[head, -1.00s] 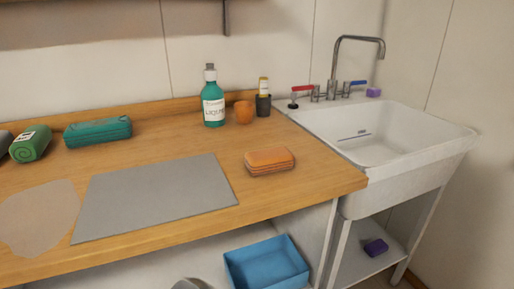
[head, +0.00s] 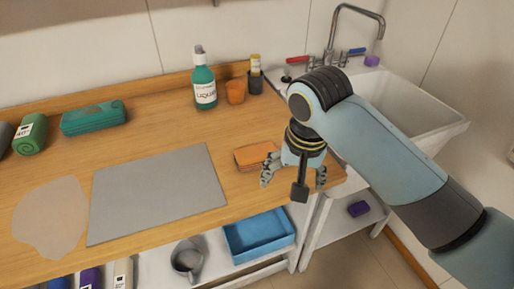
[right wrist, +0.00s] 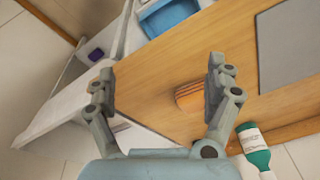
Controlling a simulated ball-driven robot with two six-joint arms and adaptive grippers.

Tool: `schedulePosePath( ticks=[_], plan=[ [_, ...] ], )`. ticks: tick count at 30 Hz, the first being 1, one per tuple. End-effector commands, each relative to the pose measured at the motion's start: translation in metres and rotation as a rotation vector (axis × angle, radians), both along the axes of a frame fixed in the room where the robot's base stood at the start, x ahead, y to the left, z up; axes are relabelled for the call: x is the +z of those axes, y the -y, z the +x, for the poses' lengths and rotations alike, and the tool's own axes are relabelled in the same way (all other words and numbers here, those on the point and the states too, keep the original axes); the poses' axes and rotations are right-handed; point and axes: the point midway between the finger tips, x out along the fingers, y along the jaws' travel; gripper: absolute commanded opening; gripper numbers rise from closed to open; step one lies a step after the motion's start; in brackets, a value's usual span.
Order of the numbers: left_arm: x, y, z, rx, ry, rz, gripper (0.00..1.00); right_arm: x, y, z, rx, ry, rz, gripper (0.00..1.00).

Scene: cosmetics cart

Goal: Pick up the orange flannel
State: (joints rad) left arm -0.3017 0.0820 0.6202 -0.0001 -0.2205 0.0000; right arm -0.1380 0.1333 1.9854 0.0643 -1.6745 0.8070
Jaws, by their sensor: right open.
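The orange flannel (head: 254,155) is a folded, layered orange pad lying on the wooden worktop near its right end. My right gripper (head: 295,178) is open and empty, just right of the flannel and pointing down; part of it covers the flannel's right end. In the right wrist view the flannel (right wrist: 188,97) shows inside the span of the open right gripper (right wrist: 160,76), close beside the right-hand finger, which hides part of it. I cannot tell the height of the fingers above the worktop. My left gripper is not in view.
A grey mat (head: 155,195) lies left of the flannel. A teal bottle (head: 204,82), an orange cup (head: 235,92) and a dark holder (head: 256,80) stand behind. A white sink (head: 420,105) adjoins on the right. A blue bin (head: 258,237) is below.

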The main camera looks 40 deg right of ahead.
Motion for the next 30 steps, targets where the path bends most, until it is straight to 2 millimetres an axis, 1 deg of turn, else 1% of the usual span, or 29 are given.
schedulePosePath(
  ticks=[1,5,8,12,15,18,20,23,27,30],
  plan=[
    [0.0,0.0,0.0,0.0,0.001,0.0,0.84,0.002,0.002,0.013,-0.065,-0.002,0.013,0.87],
    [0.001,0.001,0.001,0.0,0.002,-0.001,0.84,0.005,0.005,0.042,-0.275,-0.025,0.053,0.87],
    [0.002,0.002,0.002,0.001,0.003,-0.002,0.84,0.011,0.008,0.067,-0.454,-0.044,0.081,0.87],
    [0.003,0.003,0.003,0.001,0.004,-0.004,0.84,0.027,0.012,0.103,-0.726,-0.074,0.118,0.87],
    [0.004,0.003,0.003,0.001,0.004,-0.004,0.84,0.041,0.015,0.125,-0.913,-0.096,0.138,0.87],
    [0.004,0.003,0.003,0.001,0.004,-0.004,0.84,0.05,0.016,0.138,-1.036,-0.113,0.148,0.87],
    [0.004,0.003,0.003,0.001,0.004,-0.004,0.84,0.048,0.016,0.141,-1.074,-0.12,0.149,0.87],
    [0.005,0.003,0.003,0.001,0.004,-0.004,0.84,0.034,0.016,0.142,-1.095,-0.125,0.15,0.87],
    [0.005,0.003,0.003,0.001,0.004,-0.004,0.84,0.01,0.016,0.142,-1.094,-0.124,0.15,0.87],
    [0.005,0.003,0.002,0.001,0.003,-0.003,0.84,0.0,0.016,0.142,-1.092,-0.12,0.151,0.87]
  ],
)
